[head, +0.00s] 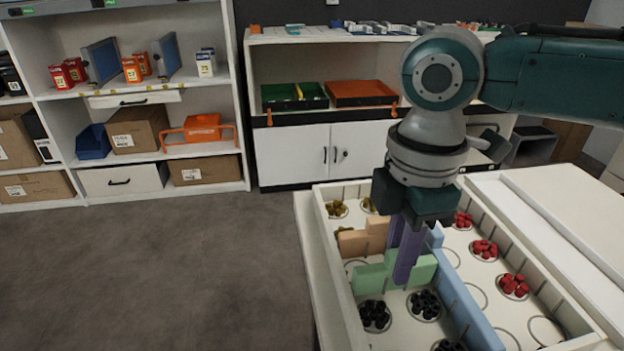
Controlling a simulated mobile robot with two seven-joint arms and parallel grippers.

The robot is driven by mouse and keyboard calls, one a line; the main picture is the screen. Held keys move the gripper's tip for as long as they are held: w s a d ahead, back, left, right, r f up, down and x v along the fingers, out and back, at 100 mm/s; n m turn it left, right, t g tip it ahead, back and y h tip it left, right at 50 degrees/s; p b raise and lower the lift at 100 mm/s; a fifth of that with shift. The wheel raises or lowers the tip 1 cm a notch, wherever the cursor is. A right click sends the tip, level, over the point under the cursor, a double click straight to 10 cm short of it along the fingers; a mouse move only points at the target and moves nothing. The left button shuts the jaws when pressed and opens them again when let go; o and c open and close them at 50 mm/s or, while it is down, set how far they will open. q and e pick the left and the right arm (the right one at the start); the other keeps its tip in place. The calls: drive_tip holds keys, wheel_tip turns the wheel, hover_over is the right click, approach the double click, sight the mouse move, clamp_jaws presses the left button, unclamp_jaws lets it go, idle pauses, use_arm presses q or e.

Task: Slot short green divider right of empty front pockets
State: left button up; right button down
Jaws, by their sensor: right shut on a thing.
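My right gripper (404,272) points down into the white tray (322,232). Its two purple fingers are shut on the stepped green divider (370,281), which shows on both sides of them. The divider stands upright across the left part of the tray, behind pockets of black pieces (374,314). I cannot tell whether its lower edge is seated in a slot. A peach divider (360,240) stands behind it and a long blue divider (467,308) runs along its right. Empty round pockets (479,296) show right of the blue divider. My left gripper is not in view.
Red pieces (484,249) fill several pockets on the tray's right side, and olive pieces (337,209) lie at the back left. A white surface (560,235) lies to the right. Shelves (140,95) and a cabinet (300,155) stand behind open floor.

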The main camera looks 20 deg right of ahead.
drive_tip(key=shift+f, duration=0.3)
drive_tip(key=c, duration=0.7)
unclamp_jaws()
drive_tip(key=shift+c, duration=0.2)
wheel_tip(320, 180, up, 10)
drive_tip(key=shift+p, duration=1.15)
